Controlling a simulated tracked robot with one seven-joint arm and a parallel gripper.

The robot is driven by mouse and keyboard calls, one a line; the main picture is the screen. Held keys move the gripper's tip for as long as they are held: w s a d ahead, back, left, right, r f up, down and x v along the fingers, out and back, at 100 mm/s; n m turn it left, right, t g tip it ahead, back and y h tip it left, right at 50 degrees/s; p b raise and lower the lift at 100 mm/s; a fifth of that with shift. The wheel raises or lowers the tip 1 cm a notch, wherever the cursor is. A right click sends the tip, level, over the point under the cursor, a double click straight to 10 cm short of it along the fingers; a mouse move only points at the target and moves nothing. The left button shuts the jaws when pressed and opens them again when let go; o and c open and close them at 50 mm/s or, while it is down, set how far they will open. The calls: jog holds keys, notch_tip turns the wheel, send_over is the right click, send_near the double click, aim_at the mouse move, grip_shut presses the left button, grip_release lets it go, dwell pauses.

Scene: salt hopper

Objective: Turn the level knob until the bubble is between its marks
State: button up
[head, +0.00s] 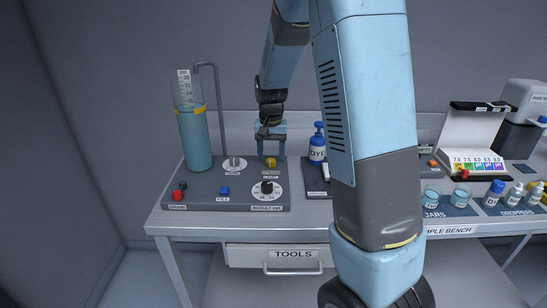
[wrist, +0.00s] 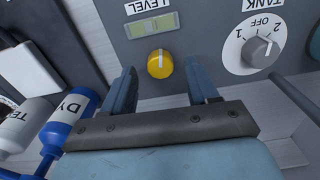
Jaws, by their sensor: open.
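The level knob is a small round yellow knob with a pale line across its face, seen in the wrist view (wrist: 160,64) and head view (head: 271,162). Beside it, under the LEVEL label, lies a pale green level vial (wrist: 151,25); its bubble and marks are too small to tell apart. My gripper (wrist: 160,70) is open, with one finger on either side of the knob in the picture. Both fingers look apart from it. In the head view my gripper (head: 271,153) points down over the knob; whether the fingertips reach its height is unclear.
A TANK dial (wrist: 256,50) sits close right of the knob in the wrist view. A blue DYE bottle (head: 317,145) stands right of the grey panel (head: 211,197). A tall water cylinder (head: 195,140) and bent pipe (head: 218,105) stand at left.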

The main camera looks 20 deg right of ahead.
jog(key=shift+f, duration=0.85)
jog(key=c, duration=1)
jog(key=shift+c, duration=0.2)
